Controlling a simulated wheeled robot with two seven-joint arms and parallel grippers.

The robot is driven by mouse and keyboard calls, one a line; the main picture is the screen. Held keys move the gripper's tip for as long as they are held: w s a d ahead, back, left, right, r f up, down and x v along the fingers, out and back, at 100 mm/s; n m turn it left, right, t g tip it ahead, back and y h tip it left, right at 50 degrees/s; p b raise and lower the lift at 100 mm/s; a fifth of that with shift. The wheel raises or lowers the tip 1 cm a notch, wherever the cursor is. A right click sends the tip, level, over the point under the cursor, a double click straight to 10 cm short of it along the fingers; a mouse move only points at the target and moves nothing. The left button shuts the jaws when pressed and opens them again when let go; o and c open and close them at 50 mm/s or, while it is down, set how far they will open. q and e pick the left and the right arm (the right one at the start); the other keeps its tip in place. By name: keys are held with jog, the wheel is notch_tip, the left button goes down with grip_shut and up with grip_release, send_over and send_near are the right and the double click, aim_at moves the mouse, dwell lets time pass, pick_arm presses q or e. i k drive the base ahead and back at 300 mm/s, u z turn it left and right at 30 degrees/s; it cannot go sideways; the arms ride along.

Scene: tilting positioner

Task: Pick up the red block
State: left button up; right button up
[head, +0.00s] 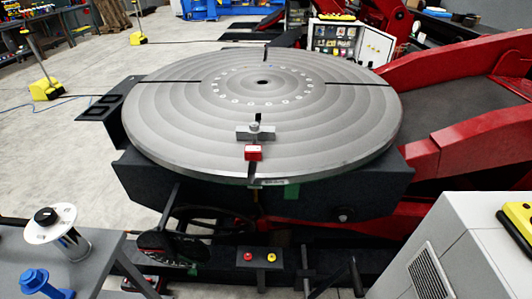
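The red block (253,153) sits on the round grey turntable (340,130), near its front edge. A small pale mark shows on the block's front face. A grey metal clamp (256,133) with a knob on top stands on the turntable just behind the block; I cannot tell whether the two touch. Neither of my grippers shows in the head view.
The turntable top is otherwise bare, with dark radial slots. Red machine arms (455,65) rise at the right. A grey cabinet (450,250) stands at the front right. A dark bench (90,265) with a white spool (52,224) and a blue part (40,283) is at the front left.

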aim_at(252, 152)
jog(key=k, duration=1.2)
jog(key=z, duration=0.75)
jog(key=i, duration=1.4)
jog(key=u, duration=0.7)
